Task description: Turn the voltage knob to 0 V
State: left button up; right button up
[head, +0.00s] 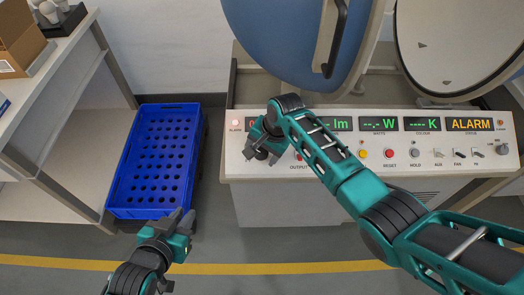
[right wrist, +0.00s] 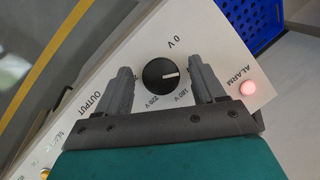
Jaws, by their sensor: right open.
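The voltage knob (right wrist: 161,74) is black and round, on the white panel face. My right gripper (right wrist: 168,84) is open, with one finger on each side of the knob and small gaps visible. In the head view the right gripper (head: 262,153) is at the panel's left end and largely hides the knob. My left gripper (head: 181,217) hangs over the floor, holding nothing visible; its opening is unclear.
The console (head: 285,190) carries green displays, an orange ALARM display (head: 471,124), buttons and switches. A red alarm lamp (right wrist: 249,88) glows beside the knob. A blue crate (head: 120,185) stands left of the console. A round blue door (head: 290,50) stands open above.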

jog(key=shift+c, duration=1.3)
jog(key=c, duration=0.8)
